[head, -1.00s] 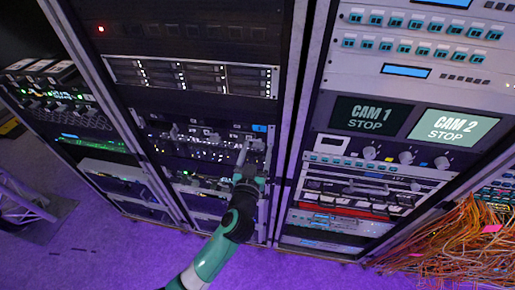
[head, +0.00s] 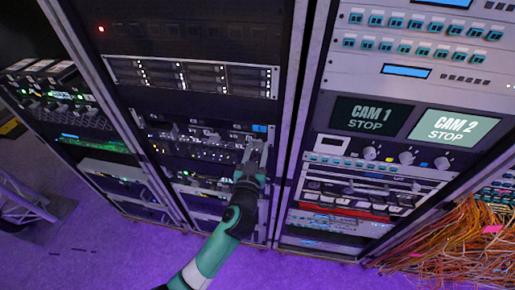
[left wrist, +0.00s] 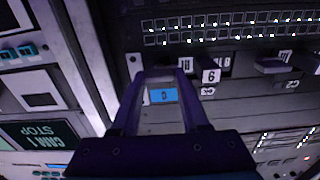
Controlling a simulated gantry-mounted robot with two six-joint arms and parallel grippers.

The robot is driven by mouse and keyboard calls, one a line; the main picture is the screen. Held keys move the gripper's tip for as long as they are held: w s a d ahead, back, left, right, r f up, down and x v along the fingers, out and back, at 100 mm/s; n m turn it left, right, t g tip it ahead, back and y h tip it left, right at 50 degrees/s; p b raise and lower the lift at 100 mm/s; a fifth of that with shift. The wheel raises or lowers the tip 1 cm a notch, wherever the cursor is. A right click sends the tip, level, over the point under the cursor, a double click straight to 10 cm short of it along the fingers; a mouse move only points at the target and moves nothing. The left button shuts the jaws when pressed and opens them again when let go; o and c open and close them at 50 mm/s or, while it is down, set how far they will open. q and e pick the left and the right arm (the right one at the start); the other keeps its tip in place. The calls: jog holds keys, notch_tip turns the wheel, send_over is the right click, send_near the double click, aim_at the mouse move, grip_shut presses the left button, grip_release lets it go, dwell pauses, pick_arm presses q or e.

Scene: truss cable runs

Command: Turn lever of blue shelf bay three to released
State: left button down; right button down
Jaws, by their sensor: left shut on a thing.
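The shelf with the blue label (head: 260,128) is in the middle rack, below the drive unit. Its row of bay levers and tags is small and dark in the head view. My left gripper (head: 254,152) is at the right end of this row. It is shut on a lever, which the fingers mostly hide. In the left wrist view, the fingers (left wrist: 172,78) frame the blue label (left wrist: 162,95). A white tag reading 6 (left wrist: 211,76) is just right of the fingers. The bay number and exact lever angle cannot be read. My right gripper is not in view.
The drive unit (head: 190,76) is above the shelf. The right rack (head: 400,130) holds CAM 1 and CAM 2 screens, knobs and buttons, close to my left gripper. Orange cables (head: 450,235) hang at the lower right.

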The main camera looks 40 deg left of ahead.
pick_arm(q)
jog(key=m, duration=0.3)
jog(key=shift+m, duration=0.4)
jog(key=m+p, duration=0.1)
jog(key=m, duration=0.3)
jog(key=shift+d+m, duration=0.1)
jog(key=shift+m, duration=0.2)
jog(key=m+p, duration=0.1)
jog(key=m, duration=0.3)
jog(key=m+p, duration=0.2)
jog(key=m, duration=0.3)
jog(key=shift+w+f+m, duration=0.1)
jog(key=shift+f+m, duration=0.05)
jog(key=shift+m, duration=0.15)
jog(key=shift+c, duration=2)
grip_release()
